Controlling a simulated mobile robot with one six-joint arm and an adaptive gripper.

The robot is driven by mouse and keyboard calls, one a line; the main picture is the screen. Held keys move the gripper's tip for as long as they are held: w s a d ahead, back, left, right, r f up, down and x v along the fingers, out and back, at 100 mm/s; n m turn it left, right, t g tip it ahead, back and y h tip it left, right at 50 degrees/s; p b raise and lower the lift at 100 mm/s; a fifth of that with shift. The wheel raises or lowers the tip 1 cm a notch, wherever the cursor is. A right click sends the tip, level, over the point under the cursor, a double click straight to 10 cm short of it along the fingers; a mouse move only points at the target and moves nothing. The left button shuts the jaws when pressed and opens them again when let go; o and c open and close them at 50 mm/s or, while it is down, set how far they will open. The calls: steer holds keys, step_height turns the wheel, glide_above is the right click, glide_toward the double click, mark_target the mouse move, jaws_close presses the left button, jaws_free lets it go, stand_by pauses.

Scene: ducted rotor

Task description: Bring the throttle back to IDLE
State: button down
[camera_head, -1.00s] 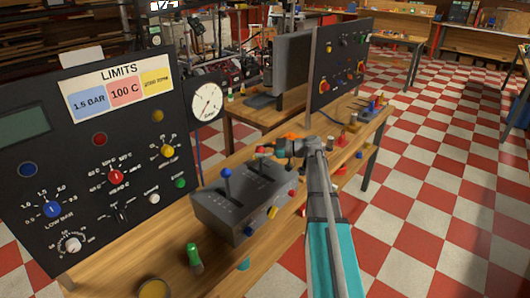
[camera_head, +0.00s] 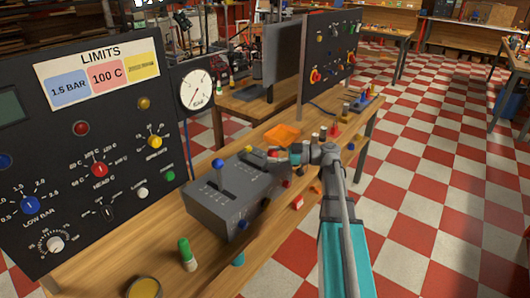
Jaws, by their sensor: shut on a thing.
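A dark grey lever box (camera_head: 215,205) sits on the wooden bench, with slots and scale marks on its top. A lever with a blue knob (camera_head: 218,164) stands up in its left slot. My gripper (camera_head: 279,156) is at the right end of the box's top, reaching in from the right. It looks shut on a red-knobbed lever (camera_head: 273,152); the fingers hide most of it, so the lever's stem and exact setting cannot be read. The slot lettering, IDLE included, is too small to read.
A control panel (camera_head: 50,135) with knobs and a LIMITS label stands at left, a round gauge (camera_head: 195,91) beside it. An orange tray (camera_head: 283,134) lies behind my gripper. A green-capped item (camera_head: 187,254) and yellow-topped tin (camera_head: 144,287) stand in front.

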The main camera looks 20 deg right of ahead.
steer(key=shift+s+d+f, duration=0.4)
steer(key=shift+s+f, duration=0.1)
steer(key=shift+s, duration=0.25)
steer(key=shift+c, duration=0.9)
jaws_free()
steer(key=shift+r, duration=0.2)
